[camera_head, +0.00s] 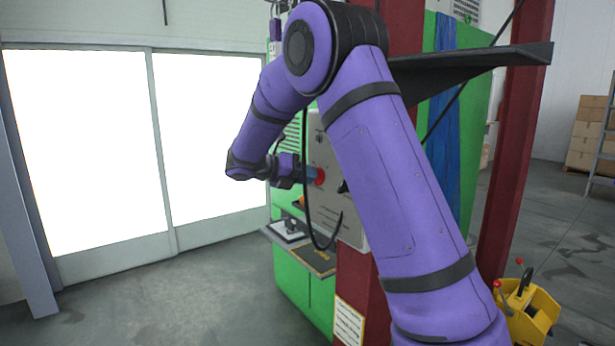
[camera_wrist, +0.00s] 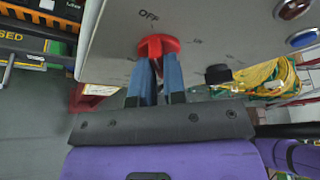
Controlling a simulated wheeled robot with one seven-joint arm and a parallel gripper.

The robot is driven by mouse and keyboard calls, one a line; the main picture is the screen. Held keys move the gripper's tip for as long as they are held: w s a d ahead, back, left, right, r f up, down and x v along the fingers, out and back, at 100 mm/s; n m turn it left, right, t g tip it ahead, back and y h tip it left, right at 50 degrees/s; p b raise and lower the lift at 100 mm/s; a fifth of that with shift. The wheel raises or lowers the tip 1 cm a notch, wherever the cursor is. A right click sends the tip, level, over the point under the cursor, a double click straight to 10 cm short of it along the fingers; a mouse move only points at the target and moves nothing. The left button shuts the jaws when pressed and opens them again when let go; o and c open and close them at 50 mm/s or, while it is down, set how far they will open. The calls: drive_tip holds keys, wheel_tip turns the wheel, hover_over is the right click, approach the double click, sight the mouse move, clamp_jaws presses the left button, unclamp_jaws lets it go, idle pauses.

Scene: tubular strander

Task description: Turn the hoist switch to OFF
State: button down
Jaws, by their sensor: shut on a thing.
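The hoist switch is a red rotary knob (camera_wrist: 157,46) on a grey panel (camera_wrist: 215,30), with the word OFF printed above it, slightly to the left. My gripper (camera_wrist: 156,62) is shut on the red knob, with its blue fingers on either side of it. In the head view the knob (camera_head: 319,176) shows as a red spot at the tip of my gripper (camera_head: 308,174), on the pale control box (camera_head: 325,200). The fingers hide part of the knob, and I cannot read its exact pointer position.
A red and a blue button (camera_wrist: 303,38) sit on the panel's right, and a black knob (camera_wrist: 218,74) is near its lower edge. A black cable (camera_head: 306,215) hangs by the box. A dark shelf (camera_head: 470,62) juts out from the red column.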

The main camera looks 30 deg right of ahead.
drive_tip(key=c, duration=1.2)
unclamp_jaws()
drive_tip(key=v, duration=1)
drive_tip(key=shift+w+a, duration=0.1)
drive_tip(key=shift+a, duration=0.3)
drive_tip(key=shift+r, duration=0.1)
